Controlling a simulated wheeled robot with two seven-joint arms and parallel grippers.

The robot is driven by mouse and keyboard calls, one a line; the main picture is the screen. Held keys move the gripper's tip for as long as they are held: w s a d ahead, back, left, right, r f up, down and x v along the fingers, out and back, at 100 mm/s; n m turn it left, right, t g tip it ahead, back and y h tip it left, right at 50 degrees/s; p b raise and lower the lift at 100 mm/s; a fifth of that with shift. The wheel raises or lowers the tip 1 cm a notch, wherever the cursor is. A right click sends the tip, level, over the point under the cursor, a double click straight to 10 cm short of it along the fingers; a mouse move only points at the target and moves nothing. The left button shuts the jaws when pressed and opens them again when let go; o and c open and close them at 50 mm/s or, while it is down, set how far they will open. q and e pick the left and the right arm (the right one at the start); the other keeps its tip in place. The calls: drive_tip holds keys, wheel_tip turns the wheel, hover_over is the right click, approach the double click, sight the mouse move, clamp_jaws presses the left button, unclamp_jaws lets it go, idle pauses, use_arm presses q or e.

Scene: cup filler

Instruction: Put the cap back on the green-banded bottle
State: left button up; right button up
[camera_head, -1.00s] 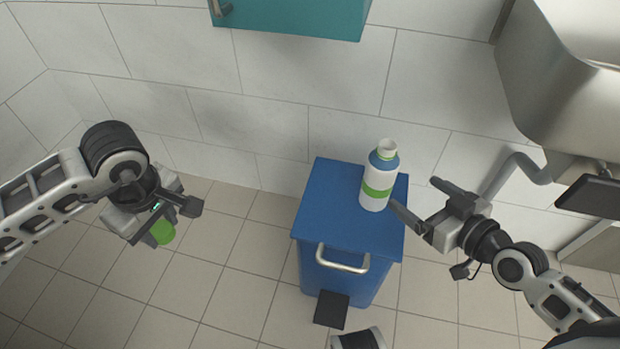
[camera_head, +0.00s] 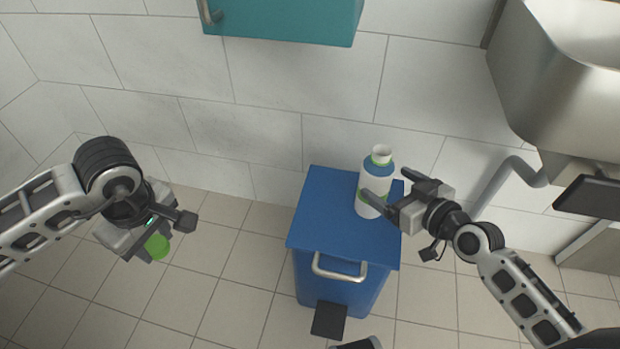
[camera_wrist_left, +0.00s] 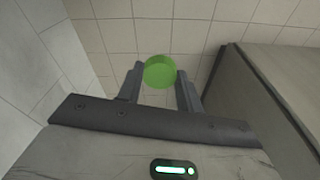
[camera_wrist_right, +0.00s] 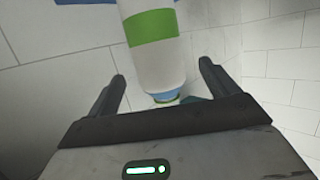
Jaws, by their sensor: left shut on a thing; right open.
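The green-banded bottle (camera_head: 375,172) stands upright on the blue bin's lid in the head view. It is white with a blue shoulder, a green ring and an open white neck. My right gripper (camera_head: 386,186) is open, its fingers around or beside the bottle's middle and partly hiding the green band. In the right wrist view the bottle (camera_wrist_right: 158,62) shows between the two open fingers. My left gripper (camera_head: 166,236) is shut on the green cap (camera_head: 157,246), out over the floor at left. The left wrist view shows the cap (camera_wrist_left: 160,72) between the fingertips.
The blue bin (camera_head: 338,235) has a metal handle (camera_head: 340,267) and a black pedal (camera_head: 328,319). A teal cabinet (camera_head: 285,20) hangs on the tiled wall behind. A steel sink (camera_head: 545,95) with a pipe is at right. Open floor lies between my left gripper and the bin.

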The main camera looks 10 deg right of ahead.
use_arm(q)
drive_tip(key=shift+f+b, duration=0.8)
use_arm(e)
drive_tip(key=shift+x, duration=2.55)
drive_tip(key=shift+d+f, duration=0.1)
drive_tip(key=shift+f, duration=0.1)
drive_tip(key=shift+c, duration=0.3)
drive_tip(key=c, duration=1)
